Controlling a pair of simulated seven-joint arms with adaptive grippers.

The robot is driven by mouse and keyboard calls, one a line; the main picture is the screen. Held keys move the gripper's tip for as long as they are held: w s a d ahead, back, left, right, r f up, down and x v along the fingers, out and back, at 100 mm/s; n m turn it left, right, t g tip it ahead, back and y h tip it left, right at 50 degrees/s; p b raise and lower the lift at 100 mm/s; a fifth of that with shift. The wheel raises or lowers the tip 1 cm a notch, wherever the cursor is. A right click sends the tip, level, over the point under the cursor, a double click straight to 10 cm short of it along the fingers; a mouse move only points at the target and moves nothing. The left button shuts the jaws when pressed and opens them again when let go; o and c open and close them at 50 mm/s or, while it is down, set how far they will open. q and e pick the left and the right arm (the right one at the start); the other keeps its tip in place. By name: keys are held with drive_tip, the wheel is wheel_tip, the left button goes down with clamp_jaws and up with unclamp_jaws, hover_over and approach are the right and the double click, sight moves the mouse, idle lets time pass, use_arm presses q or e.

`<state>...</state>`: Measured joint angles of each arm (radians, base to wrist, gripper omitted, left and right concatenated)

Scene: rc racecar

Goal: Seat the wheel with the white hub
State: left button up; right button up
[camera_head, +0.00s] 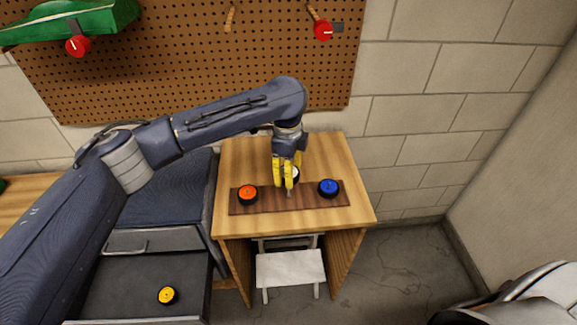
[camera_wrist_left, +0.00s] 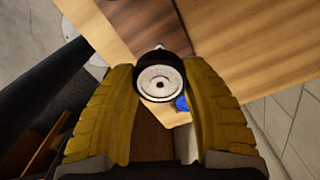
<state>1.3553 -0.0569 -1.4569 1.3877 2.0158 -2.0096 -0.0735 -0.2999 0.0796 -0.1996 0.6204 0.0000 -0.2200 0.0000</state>
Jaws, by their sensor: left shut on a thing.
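The wheel with the white hub (camera_wrist_left: 160,82) is held between the yellow fingers of my left gripper (camera_wrist_left: 160,100). In the head view the left gripper (camera_head: 288,178) is over the middle of a dark wooden strip (camera_head: 310,202) on the small table, and the white hub (camera_head: 295,174) shows partly behind its fingers. A small light peg (camera_wrist_left: 159,46) shows just past the wheel in the wrist view. Whether the wheel touches the strip is hidden. My right gripper is not in view.
On the strip, an orange-hubbed wheel (camera_head: 247,194) sits left of the gripper and a blue-hubbed wheel (camera_head: 328,187) sits right. A yellow-hubbed wheel (camera_head: 167,295) lies in an open drawer (camera_head: 115,290). A green car body (camera_head: 70,22) with a red-hubbed wheel (camera_head: 78,46) is at the pegboard (camera_head: 190,70).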

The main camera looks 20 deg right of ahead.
sight(289, 194)
use_arm(q)
drive_tip(key=shift+f, duration=1.05)
drive_tip(key=shift+f, duration=2.65)
idle(1.1)
drive_tip(key=o, duration=1)
drive_tip(key=shift+o, duration=0.2)
drive_tip(key=shift+r, duration=0.1)
wheel_tip(289, 194, up, 12)
drive_tip(key=shift+a, duration=0.1)
